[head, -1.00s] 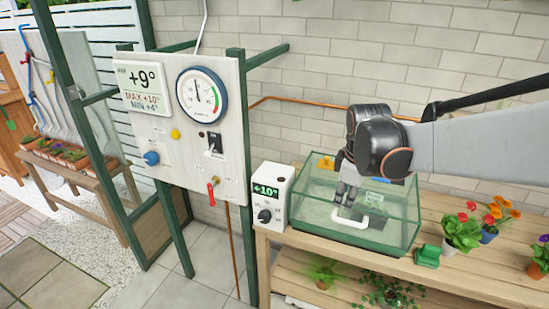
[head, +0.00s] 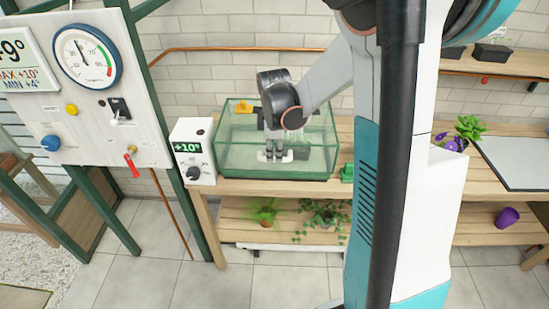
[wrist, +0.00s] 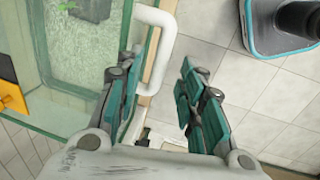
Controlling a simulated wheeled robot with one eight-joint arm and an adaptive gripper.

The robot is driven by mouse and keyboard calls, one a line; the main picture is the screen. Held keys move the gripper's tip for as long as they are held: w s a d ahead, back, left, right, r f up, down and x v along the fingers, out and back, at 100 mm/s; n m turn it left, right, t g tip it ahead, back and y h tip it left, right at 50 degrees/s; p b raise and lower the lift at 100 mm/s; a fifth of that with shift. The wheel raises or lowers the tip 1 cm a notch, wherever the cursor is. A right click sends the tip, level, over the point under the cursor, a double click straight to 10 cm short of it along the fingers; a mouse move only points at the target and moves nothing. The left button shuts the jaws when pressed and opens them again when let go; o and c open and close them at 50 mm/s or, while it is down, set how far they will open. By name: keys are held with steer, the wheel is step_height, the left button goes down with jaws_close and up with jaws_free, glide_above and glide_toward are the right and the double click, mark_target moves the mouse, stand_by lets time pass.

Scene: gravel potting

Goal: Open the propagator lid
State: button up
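The propagator is a glass box (head: 232,165) on the wooden bench, with its clear lid (wrist: 55,80) lying closed on top. A white handle (wrist: 166,35) is fixed at the lid's front edge; it also shows in the head view (head: 288,156). My gripper (head: 275,157) points down at the handle. In the wrist view, my gripper (wrist: 158,72) is open, its fingers on either side of the handle bar. I cannot tell whether either finger touches it.
A white control box (head: 194,151) reading +10° stands left of the propagator. A small green object (head: 347,173) sits to its right. Potted plants (head: 265,211) stand on the lower shelf. A gauge panel (head: 90,90) is at the left. A yellow part (wrist: 12,98) lies on the lid.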

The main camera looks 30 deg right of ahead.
mark_target(275, 155)
steer(key=shift+w+d+f+b, duration=0.1)
steer(key=shift+w+f+b, duration=0.1)
steer(key=shift+f, duration=0.65)
steer(key=shift+w+d+f+b, duration=0.1)
steer(key=shift+f+b, duration=0.05)
steer(key=shift+f, duration=0.7)
jaws_close()
